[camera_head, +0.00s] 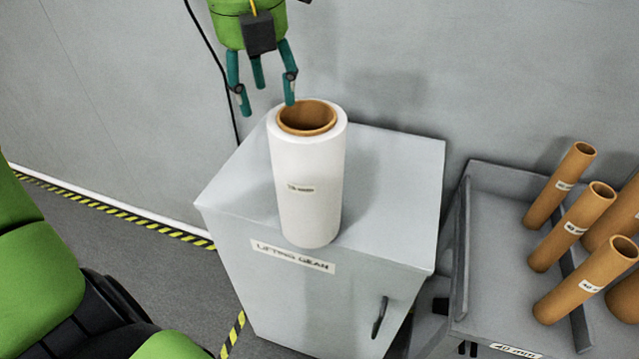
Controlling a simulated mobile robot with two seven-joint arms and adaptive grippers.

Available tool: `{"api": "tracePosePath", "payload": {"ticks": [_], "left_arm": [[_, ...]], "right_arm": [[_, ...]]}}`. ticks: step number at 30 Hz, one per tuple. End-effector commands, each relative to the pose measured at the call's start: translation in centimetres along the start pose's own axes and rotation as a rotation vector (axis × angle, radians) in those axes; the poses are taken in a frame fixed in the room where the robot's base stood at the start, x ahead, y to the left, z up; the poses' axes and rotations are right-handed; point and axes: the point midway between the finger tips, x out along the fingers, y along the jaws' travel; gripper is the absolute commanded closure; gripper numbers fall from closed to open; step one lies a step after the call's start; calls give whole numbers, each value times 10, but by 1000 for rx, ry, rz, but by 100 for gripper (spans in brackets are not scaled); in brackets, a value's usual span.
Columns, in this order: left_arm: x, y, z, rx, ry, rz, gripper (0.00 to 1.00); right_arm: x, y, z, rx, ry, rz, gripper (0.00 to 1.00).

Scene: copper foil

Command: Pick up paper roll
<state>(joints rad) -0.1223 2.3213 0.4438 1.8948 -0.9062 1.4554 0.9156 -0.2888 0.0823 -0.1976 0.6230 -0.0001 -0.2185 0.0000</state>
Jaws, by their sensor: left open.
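The paper roll (306,200) is a white upright cylinder with a brown hollow core and a small label on its side. It stands on top of a grey cabinet (390,190) marked "LIFTING GEAR". My left gripper (266,98), green with teal fingers, shows at the top of the head view. Its fingers point down and are spread apart, with nothing between them. The fingertips appear near the roll's upper rim, above and slightly left of the core opening. I cannot tell whether the right fingertip touches the rim. My right gripper is not in view.
A grey cart (490,290) at the right holds several brown cardboard tubes (572,227). A grey wall (400,60) runs behind the cabinet, and a dark cable (222,75) hangs along it. The cabinet top is clear around the roll.

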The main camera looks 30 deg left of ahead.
Motion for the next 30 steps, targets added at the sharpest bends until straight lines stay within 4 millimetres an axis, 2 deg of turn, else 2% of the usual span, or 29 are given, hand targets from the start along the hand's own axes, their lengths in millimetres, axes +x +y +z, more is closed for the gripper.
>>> {"api": "tracePosePath", "payload": {"ticks": [1, 3, 9, 14, 20, 25, 30], "left_arm": [[14, 0, -2, 0, 0, -1, 45], [23, 0, -4, 0, -1, -1, 45], [36, 0, -5, 0, -1, -1, 45], [46, 0, -5, 1, 4, -1, 45], [67, -4, -1, 2, 7, -1, 45], [93, -7, 3, 0, 4, -1, 45], [105, -7, 3, -1, 0, -3, 45]], "right_arm": [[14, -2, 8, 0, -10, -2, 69], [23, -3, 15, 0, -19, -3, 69], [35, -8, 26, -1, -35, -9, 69], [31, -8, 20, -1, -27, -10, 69], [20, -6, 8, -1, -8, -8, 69], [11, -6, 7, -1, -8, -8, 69], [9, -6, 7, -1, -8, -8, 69]]}}
